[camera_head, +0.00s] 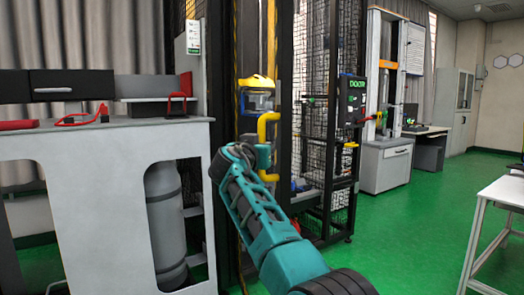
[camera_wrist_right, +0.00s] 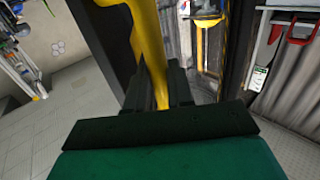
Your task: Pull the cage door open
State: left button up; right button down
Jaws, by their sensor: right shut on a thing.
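The yellow cage door handle (camera_head: 268,124) stands upright on the dark edge of the mesh cage (camera_head: 314,120) in the head view. My right gripper (camera_head: 264,156) is at the handle's lower part, its fingers largely hidden by my teal arm. In the right wrist view the dark fingers (camera_wrist_right: 157,88) lie on both sides of the yellow handle bar (camera_wrist_right: 147,40) and are shut on it. A dark frame bar (camera_wrist_right: 108,38) runs beside the handle. How far the door stands open is hard to tell. My left gripper is not in view.
A white bench (camera_head: 100,140) with a grey cylinder (camera_head: 166,215) below stands close on the left. A black control box (camera_head: 351,98) is on the cage's right side. A white table (camera_head: 505,192) stands at the right. Green floor (camera_head: 420,215) between is clear.

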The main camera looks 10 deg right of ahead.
jog(key=shift+a+r, duration=0.3)
jog(key=shift+r, duration=0.3)
jog(key=c, duration=1.3)
grip_release()
jog(key=shift+w+f, duration=0.2)
jog(key=shift+w, duration=0.05)
jog(key=shift+c, duration=0.2)
jog(key=shift+o, duration=0.7)
jog(key=shift+w+a+f, duration=0.1)
jog(key=shift+w+f, duration=0.1)
jog(key=shift+o, duration=0.6)
jog(key=shift+f, duration=0.15)
jog(key=shift+s, duration=0.1)
jog(key=shift+s+a, duration=0.1)
